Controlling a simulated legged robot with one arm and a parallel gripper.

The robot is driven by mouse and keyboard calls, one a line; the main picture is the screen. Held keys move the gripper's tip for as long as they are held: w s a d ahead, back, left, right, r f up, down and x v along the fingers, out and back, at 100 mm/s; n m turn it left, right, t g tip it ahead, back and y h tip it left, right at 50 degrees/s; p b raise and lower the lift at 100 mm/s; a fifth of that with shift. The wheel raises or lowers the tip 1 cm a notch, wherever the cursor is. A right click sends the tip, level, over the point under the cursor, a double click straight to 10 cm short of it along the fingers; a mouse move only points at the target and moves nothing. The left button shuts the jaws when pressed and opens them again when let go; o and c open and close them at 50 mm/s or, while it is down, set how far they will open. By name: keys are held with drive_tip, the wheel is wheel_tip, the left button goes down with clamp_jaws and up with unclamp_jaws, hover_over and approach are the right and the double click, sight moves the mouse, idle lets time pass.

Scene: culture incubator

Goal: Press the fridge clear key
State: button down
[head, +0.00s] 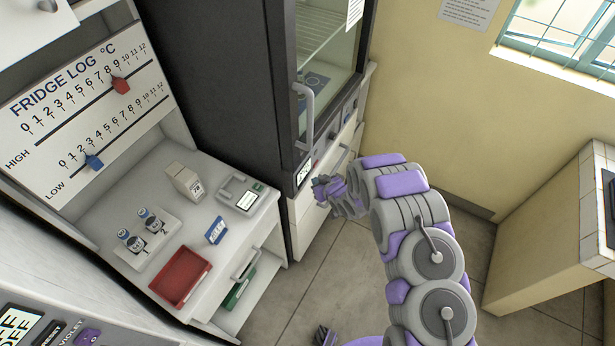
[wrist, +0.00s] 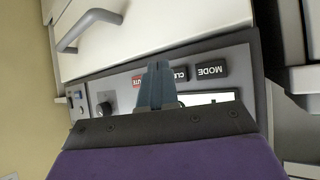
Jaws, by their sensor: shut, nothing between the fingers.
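The fridge (head: 240,85) is a tall dark cabinet with a glass door. Its control panel (head: 303,172) is low on the front, and my gripper (head: 322,187) is close in front of it. The wrist view shows the panel upside down. The clear key (wrist: 181,73) is dark with white letters, partly hidden by my gripper (wrist: 158,68). My fingers are shut and empty, with their tips between the clear key and the red mute key (wrist: 138,82). I cannot tell whether they touch the panel. The dark mode key (wrist: 210,70) is right of the clear key.
A round knob (wrist: 104,108) and a lit display (wrist: 212,98) are also on the panel. A door handle (head: 306,110) sticks out above it. A white bench (head: 130,262) with a red tray (head: 181,276) stands left. Open floor (head: 300,290) lies in front.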

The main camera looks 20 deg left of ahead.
idle(0.3)
drive_tip(key=d, duration=0.5)
drive_tip(key=shift+s, duration=0.2)
drive_tip(key=shift+w, duration=0.1)
idle(0.7)
